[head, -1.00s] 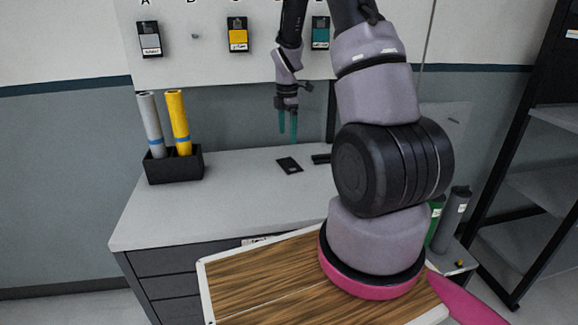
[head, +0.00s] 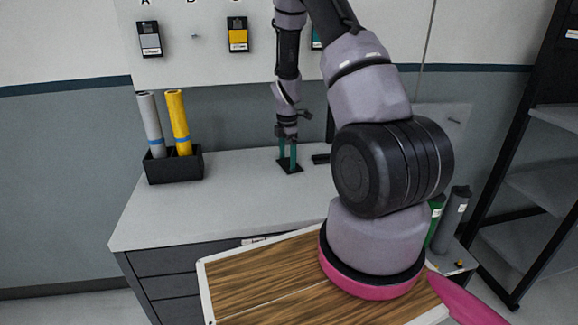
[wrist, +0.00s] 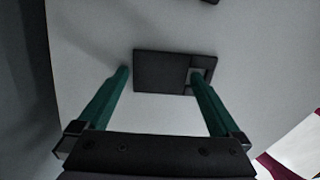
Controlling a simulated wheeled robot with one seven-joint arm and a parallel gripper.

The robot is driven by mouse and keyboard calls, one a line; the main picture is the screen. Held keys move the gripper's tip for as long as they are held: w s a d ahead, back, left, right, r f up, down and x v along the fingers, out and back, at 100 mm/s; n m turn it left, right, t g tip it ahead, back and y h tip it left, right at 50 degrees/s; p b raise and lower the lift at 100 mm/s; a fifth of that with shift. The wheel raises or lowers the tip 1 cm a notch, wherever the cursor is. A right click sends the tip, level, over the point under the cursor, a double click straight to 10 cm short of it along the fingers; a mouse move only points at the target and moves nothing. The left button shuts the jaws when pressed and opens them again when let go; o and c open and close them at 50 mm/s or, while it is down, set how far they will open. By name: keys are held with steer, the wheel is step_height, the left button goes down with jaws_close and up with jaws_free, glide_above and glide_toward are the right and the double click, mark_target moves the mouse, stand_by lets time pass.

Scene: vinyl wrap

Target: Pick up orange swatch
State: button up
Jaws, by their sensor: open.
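A flat dark swatch card (head: 287,170) lies on the grey counter under my gripper (head: 287,164). In the wrist view the card (wrist: 165,84) shows a dark face with a small cut-out near its right end; no orange shows on it. My gripper (wrist: 159,74) is open, its two green fingers on either side of the card's length in that picture. The left fingertip is by the card's left end, and the right one overlaps its right end. Nothing is held. I cannot tell whether the tips touch the counter. No orange swatch is visible.
A black holder (head: 175,166) with grey and yellow rolls stands on the counter's left. Grey (head: 150,38) and yellow (head: 238,35) swatches hang on the wall board. A small dark object (head: 320,159) lies right of the card. The counter's front left is clear.

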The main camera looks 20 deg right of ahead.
mark_target(287, 162)
steer(key=c, duration=1.2)
step_height(287, 162, up, 10)
